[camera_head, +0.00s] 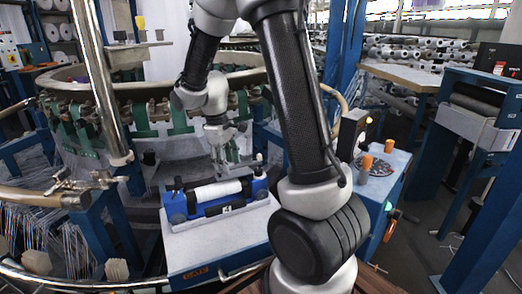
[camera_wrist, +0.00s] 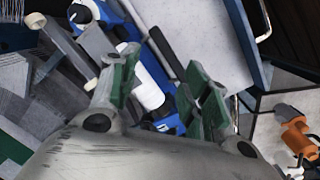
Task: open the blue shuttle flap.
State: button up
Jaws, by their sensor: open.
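The blue shuttle (camera_head: 232,205) lies lengthwise on a pale table top, with a white roll (camera_head: 217,190) along its upper side and dark fittings at its left end. I cannot clearly tell its flap from the rest of its body. My gripper (camera_head: 230,160) is above the shuttle's right half, pointing down, apart from it as far as I can see. In the wrist view its two green-padded fingers (camera_wrist: 162,80) are spread, with nothing held. The blue shuttle (camera_wrist: 155,58) and its white roll (camera_wrist: 148,93) show beyond and between the fingers, partly hidden by them.
The pale table top (camera_head: 205,250) has free room in front of the shuttle. The ring-shaped loom (camera_head: 150,92) curves behind it. A blue cabinet (camera_head: 385,190) with orange-topped parts (camera_head: 366,163) stands to the right. A metal post (camera_head: 98,80) rises at the left.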

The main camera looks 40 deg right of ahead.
jog(key=s+r+m+t, duration=0.1)
jog(key=s+r+m, duration=0.1)
jog(key=s+r, duration=0.4)
jog(key=s+a+r+m+t+y, duration=0.1)
jog(key=s+r+m, duration=0.2)
jog(key=s, duration=1.1)
jog(key=shift+a+r+y, duration=0.15)
jog(key=shift+r+y, duration=0.15)
jog(key=shift+r, duration=1.6)
jog(key=shift+s, duration=0.1)
